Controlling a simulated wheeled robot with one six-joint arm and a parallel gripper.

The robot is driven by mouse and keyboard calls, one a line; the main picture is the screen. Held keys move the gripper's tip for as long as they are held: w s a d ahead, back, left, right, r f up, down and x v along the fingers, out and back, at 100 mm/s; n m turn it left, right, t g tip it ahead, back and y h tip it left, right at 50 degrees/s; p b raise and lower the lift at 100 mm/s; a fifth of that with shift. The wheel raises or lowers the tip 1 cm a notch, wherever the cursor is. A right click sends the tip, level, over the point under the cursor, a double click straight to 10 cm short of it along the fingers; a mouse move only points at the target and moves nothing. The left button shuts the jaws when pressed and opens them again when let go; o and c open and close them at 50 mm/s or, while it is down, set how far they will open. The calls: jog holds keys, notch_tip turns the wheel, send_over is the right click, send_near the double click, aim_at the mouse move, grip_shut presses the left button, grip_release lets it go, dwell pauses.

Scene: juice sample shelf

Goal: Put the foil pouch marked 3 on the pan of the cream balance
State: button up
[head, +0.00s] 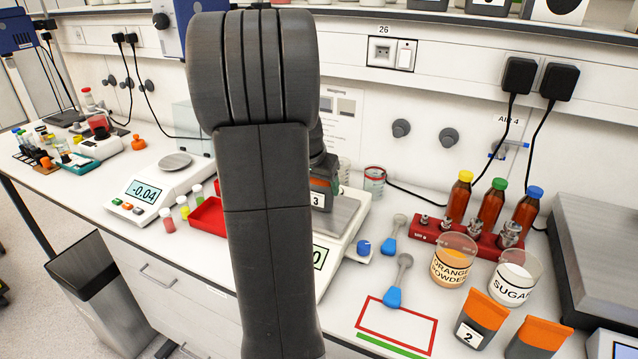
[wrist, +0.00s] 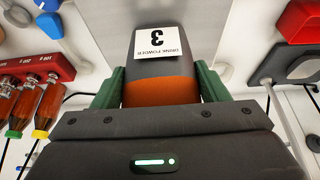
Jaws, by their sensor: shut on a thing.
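The foil pouch marked 3 (wrist: 160,70) is dark grey with an orange band and a white label. My gripper (wrist: 160,92) has its green fingers shut on the pouch's two sides. In the head view the pouch (head: 322,196) shows just right of my arm, over a pale balance with a rectangular steel pan (head: 346,216). My arm hides part of this balance and most of my gripper. I cannot tell whether the pouch touches the pan. Another pale balance (head: 150,190), with a round pan (head: 176,161), reads -0.04 to the left.
A red tray (head: 207,217) lies between the balances. Scoops (head: 394,280), an orange powder beaker (head: 453,262), a sugar beaker (head: 514,280) and a red weight block (head: 465,240) stand to the right. Pouch 2 (head: 482,318) and another orange-topped pouch (head: 538,338) are at the front right.

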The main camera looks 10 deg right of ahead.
jog(key=shift+f, duration=0.2)
jog(key=o, duration=1.1)
jog(key=shift+r, duration=0.15)
jog(key=shift+r, duration=0.25)
jog(key=v, duration=1.1)
jog(key=shift+s+a+r+b, duration=0.15)
jog(key=shift+s+r+b, duration=0.05)
jog(key=shift+b, duration=0.15)
